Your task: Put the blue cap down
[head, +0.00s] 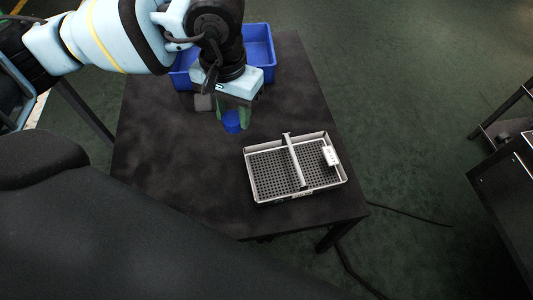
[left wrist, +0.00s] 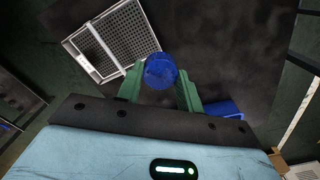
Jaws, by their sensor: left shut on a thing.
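The blue cap (head: 232,122) is held between the green fingers of my left gripper (head: 234,112), above the dark table. In the left wrist view the round blue cap (left wrist: 160,71) sits between the two fingertips of my left gripper (left wrist: 160,84). The gripper is shut on it. How high the cap is above the table is hard to tell. The perforated metal tray (head: 263,201) lies to the right and nearer in the head view, apart from the cap. My right gripper is in neither view.
A blue bin (head: 261,46) stands at the table's far side, partly behind my left arm. The table's left part (head: 165,160) is clear.

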